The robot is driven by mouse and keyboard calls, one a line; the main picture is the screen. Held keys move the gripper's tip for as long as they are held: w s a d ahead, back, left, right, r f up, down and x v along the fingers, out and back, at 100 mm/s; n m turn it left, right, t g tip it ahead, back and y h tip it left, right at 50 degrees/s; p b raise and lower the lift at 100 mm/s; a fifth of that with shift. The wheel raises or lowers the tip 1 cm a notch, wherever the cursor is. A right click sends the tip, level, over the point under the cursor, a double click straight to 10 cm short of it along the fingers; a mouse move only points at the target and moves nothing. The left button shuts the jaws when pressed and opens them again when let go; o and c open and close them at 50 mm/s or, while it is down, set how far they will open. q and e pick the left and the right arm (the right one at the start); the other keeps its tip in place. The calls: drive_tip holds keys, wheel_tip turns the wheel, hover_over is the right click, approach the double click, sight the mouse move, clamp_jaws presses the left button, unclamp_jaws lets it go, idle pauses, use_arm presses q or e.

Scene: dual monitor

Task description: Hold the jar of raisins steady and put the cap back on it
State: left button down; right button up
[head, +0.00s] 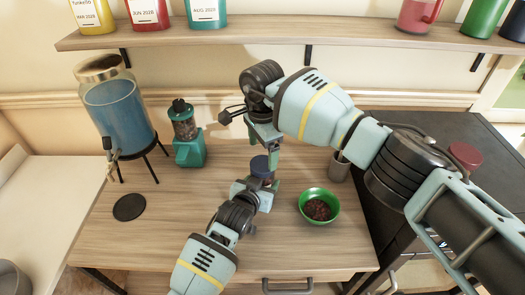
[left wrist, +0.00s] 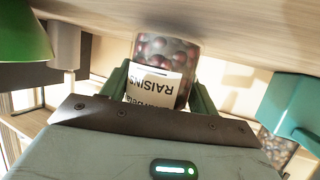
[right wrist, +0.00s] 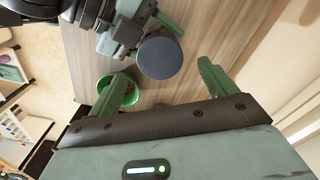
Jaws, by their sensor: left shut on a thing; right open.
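The jar of raisins stands on the wooden table; in the left wrist view the jar (left wrist: 167,55) appears upside down, with raisins and a "RAISINS" label. My left gripper (head: 264,190) is shut around its side. The dark blue round cap (head: 260,165) shows on top of the jar in the head view; whether it is fully seated I cannot tell. In the right wrist view the cap (right wrist: 160,56) lies between and beyond the finger directions. My right gripper (head: 263,146) is open and empty, just above the cap, fingers pointing down. The jar's body is mostly hidden in the head view.
A green bowl (head: 319,206) of dark bits stands right of the jar, a grey cup (head: 339,167) behind it. A teal grinder (head: 188,143) and a blue drink dispenser (head: 119,115) stand left. A black disc (head: 129,207) lies front left. A shelf (head: 300,35) runs above.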

sight(262, 164)
drive_tip(key=shift+c, duration=0.3)
wheel_tip(262, 164, up, 2)
drive_tip(key=shift+w+r+n, duration=0.1)
drive_tip(key=shift+r+n, duration=0.1)
drive_tip(key=shift+n, duration=0.8)
drive_tip(key=shift+r+n, duration=0.55)
drive_tip(key=shift+n, duration=0.05)
drive_tip(key=shift+f, duration=0.1)
drive_tip(key=shift+f, duration=3.95)
drive_tip(key=c, duration=1)
drive_tip(key=shift+m, duration=1.7)
